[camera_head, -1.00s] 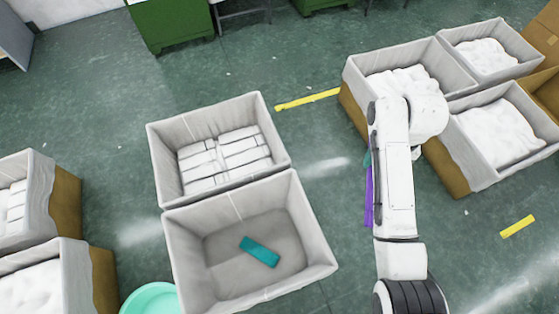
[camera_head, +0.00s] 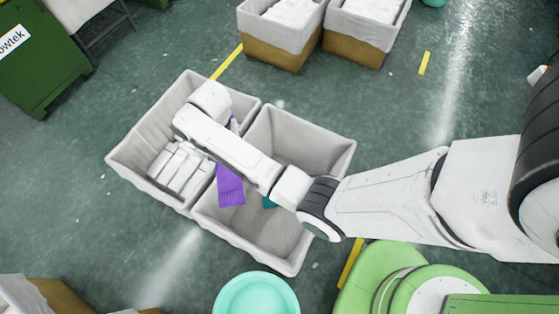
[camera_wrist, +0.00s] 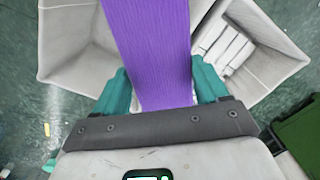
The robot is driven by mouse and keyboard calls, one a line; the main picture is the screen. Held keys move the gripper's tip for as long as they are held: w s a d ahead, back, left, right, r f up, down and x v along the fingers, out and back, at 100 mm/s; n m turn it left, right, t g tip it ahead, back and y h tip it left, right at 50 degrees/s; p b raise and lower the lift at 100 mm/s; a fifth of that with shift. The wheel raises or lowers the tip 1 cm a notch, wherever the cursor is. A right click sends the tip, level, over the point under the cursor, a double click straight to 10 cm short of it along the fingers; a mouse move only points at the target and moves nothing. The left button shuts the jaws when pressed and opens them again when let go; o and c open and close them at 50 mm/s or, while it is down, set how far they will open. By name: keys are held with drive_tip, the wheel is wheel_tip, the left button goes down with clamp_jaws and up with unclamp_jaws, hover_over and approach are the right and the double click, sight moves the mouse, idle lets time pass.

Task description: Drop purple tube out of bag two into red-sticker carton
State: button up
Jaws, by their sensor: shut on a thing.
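My gripper (camera_wrist: 163,88) has teal fingers and is shut on the purple tube (camera_wrist: 150,40), a ribbed flat-looking piece. One bin (camera_head: 335,150) is mostly bare inside, with a bit of teal (camera_head: 268,202) showing under my arm. The other bin (camera_head: 135,150) holds white folded bundles (camera_head: 180,168). No red sticker or bag number is readable, so I cannot tell which is the carton or bag two.
Two lined cartons with white contents, left (camera_head: 270,35) and right (camera_head: 360,30), stand at the back. A mint round tub (camera_head: 257,295) is in front. A green cabinet (camera_head: 35,60) stands far left. Green floor between them is mostly clear, with yellow strips.

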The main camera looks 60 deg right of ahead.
drive_tip(key=s+d+f+m+b, duration=0.4)
drive_tip(key=s+f+m+b, duration=0.1)
drive_tip(key=f, duration=0.5)
drive_tip(key=s+d+f+m+b, duration=0.4)
drive_tip(key=f+m+b, duration=0.2)
drive_tip(key=f, duration=0.4)
drive_tip(key=s+d+f+m+b, duration=0.5)
drive_tip(key=f+m+b, duration=0.1)
drive_tip(key=f, duration=0.4)
drive_tip(key=shift+s+b, duration=0.3)
drive_tip(key=shift+b, duration=0.2)
drive_tip(key=o, duration=1.1)
drive_tip(key=shift+c, duration=0.2)
drive_tip(key=shift+r, duration=0.1)
wheel_tip(320, 180, up, 11)
drive_tip(key=p, duration=0.3)
drive_tip(key=shift+p, duration=0.3)
